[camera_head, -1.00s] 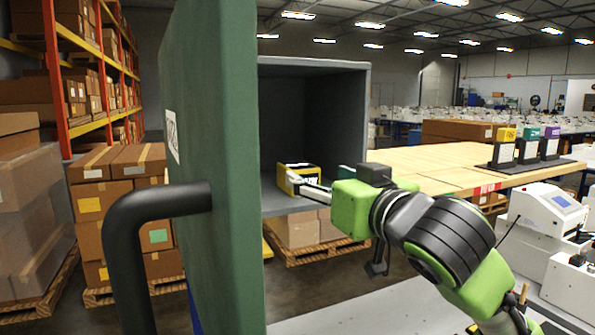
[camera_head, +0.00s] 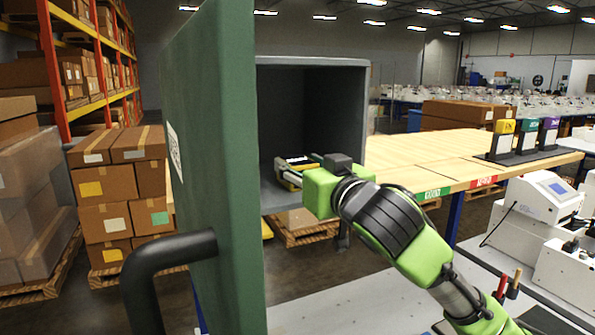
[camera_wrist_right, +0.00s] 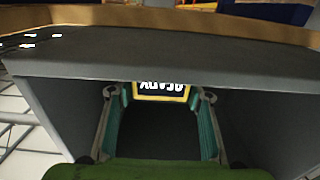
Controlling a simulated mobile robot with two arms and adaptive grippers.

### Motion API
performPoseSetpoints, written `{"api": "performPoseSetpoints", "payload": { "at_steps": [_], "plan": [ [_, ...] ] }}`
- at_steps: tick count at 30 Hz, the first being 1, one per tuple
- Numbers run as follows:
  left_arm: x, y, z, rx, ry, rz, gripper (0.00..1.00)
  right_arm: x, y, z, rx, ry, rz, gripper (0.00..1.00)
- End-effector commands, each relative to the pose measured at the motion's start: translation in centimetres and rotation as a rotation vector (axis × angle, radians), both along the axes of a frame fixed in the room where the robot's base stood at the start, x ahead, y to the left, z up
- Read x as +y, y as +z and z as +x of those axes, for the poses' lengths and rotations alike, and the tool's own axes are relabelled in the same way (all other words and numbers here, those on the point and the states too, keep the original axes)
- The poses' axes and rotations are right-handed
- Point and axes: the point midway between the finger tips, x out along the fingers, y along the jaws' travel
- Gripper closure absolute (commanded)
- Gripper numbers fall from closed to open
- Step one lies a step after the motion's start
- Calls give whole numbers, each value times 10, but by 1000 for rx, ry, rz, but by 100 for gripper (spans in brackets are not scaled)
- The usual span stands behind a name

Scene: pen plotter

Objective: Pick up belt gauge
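A yellow-framed block (camera_head: 284,177) with a dark face and white lettering sits inside the open grey cabinet (camera_head: 364,110); I take it for the belt gauge. In the right wrist view the same block (camera_wrist_right: 161,85) shows between the fingertips, its lettering upside down. My right gripper (camera_head: 298,174) reaches into the cabinet at the block. Its fingers (camera_wrist_right: 160,95) stand apart, one on each side of the block; I cannot tell whether they touch it. Part of the block is hidden behind the gripper. My left gripper is not in view.
The green cabinet door (camera_head: 215,130) with its dark handle (camera_head: 160,265) stands open at the left. The cabinet walls are close around my right gripper. A wooden table (camera_head: 420,155) at the right holds yellow, teal and purple blocks (camera_head: 527,140) on dark stands.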

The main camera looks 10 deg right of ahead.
Motion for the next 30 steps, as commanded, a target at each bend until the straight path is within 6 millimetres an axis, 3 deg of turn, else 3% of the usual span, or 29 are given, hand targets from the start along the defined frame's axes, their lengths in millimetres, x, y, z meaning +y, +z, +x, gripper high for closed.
{"api": "performPoseSetpoints", "payload": {
  "at_steps": [1, 3, 14, 19, 23, 30],
  "plan": [
    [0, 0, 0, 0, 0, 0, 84, 0, 0, 0, 0, 0, 0, 71],
    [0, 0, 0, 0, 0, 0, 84, 0, 0, 0, 0, 0, 0, 83],
    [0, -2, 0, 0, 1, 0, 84, 0, 3, 0, -3, -1, 1, 83],
    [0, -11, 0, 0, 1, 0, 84, 1, 14, -1, -5, 1, 2, 83],
    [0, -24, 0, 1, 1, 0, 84, 2, 34, -3, -9, 2, 4, 83],
    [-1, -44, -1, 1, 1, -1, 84, 14, 93, -53, -12, 5, 1, 83]
  ]
}}
